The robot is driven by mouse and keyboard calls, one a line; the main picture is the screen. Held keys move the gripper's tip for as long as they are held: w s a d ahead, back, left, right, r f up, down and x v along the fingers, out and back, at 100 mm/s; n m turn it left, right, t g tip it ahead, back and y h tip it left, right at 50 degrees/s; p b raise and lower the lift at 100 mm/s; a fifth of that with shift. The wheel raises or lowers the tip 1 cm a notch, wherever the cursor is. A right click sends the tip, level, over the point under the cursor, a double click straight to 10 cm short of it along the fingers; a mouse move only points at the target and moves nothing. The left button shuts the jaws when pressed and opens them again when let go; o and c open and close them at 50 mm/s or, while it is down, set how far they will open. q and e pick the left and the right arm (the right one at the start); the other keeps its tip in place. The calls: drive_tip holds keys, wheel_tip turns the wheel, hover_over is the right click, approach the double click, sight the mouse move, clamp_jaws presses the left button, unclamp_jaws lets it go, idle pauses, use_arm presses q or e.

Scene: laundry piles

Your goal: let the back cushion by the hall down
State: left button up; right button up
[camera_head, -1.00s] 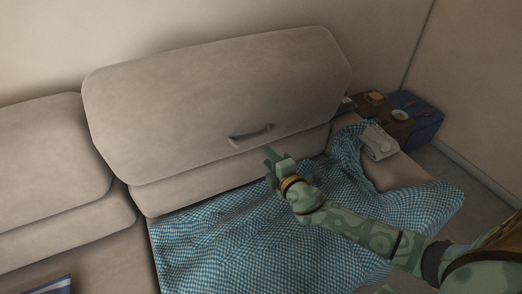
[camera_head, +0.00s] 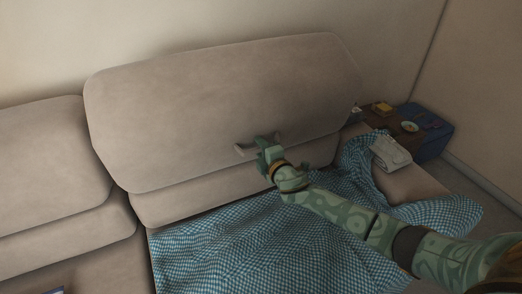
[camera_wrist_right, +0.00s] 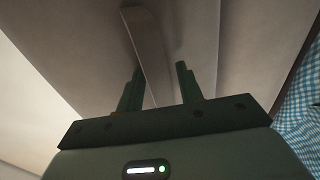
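The beige back cushion (camera_head: 200,105) stands upright against the wall on the right part of the sofa. Its handle (camera_head: 243,149) sticks out low on its front face. My right gripper (camera_head: 262,147) is at the handle and hides part of it. In the right wrist view, the handle (camera_wrist_right: 150,35) runs down between the two fingers of my right gripper (camera_wrist_right: 159,66). The fingers are apart, with a gap showing on the handle's right side. I cannot tell whether either finger touches it. My left gripper is not in view.
A blue-and-white checked cloth (camera_head: 250,240) covers the seat in front of the cushion. A grey folded item (camera_head: 390,153) lies on the right armrest. A blue box (camera_head: 435,140) and small items stand beyond it. Another back cushion (camera_head: 45,160) stands at left.

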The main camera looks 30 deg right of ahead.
drive_tip(key=shift+r, duration=0.1)
drive_tip(key=shift+c, duration=0.4)
clamp_jaws()
